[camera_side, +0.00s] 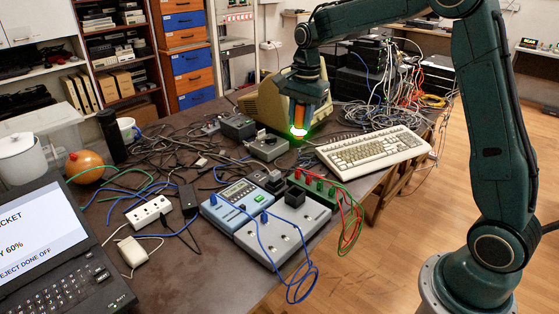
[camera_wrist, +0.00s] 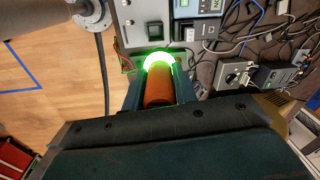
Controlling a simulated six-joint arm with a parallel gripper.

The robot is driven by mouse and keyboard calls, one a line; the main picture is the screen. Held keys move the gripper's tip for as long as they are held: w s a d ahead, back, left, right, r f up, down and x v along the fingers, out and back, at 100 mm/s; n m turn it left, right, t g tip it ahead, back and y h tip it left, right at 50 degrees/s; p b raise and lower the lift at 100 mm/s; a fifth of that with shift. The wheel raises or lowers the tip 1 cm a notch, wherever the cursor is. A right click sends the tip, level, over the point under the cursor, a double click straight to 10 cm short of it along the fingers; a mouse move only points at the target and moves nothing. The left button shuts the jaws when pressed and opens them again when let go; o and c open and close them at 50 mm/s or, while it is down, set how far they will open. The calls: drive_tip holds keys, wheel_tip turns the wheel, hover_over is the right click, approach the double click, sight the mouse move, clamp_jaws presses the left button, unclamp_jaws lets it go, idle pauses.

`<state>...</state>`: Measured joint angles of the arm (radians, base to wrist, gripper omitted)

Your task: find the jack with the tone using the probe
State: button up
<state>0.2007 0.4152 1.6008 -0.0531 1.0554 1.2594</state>
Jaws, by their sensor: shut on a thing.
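My gripper (camera_side: 309,92) points down over the table's right half and is shut on an orange probe (camera_side: 299,115). The probe's tip glows bright green. In the wrist view the probe (camera_wrist: 158,92) lies between my two fingers. A grey panel (camera_side: 285,232), with small sockets on its top too small to make out, lies at the front, with blue leads on it. The panel also shows in the wrist view (camera_wrist: 150,14), beyond the tip. The tip appears apart from it. A blue tester with a display (camera_side: 237,197) stands left of the panel.
A beige keyboard (camera_side: 372,148) lies right of the probe. A grey knob box (camera_side: 268,147) stands close to its left. A green terminal block (camera_side: 313,184) with red and green leads is behind the panel. Loose cables cover much of the table. A laptop (camera_side: 60,240) stands front left.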

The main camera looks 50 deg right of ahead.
drive_tip(key=shift+r, duration=0.25)
idle(0.5)
drive_tip(key=shift+r, duration=2.35)
drive_tip(key=shift+f, duration=0.1)
drive_tip(key=s+a+f+n, duration=0.1)
drive_tip(key=a+f+n, duration=0.2)
drive_tip(key=a+f, duration=0.7)
drive_tip(key=shift+a+f, duration=0.3)
drive_tip(key=shift+f, duration=0.55)
drive_tip(key=s+a+f+n, duration=0.1)
drive_tip(key=a+f, duration=0.1)
drive_tip(key=f, duration=0.1)
drive_tip(key=s+a+f+n, duration=0.1)
drive_tip(key=s+a+f, duration=0.3)
drive_tip(key=a+f, duration=0.1)
drive_tip(key=shift+a+f+n+g, duration=0.1)
drive_tip(key=shift+f+n+g, duration=0.2)
drive_tip(key=shift+n+g, duration=0.1)
drive_tip(key=shift+f, duration=0.2)
drive_tip(key=shift+f, duration=1.4)
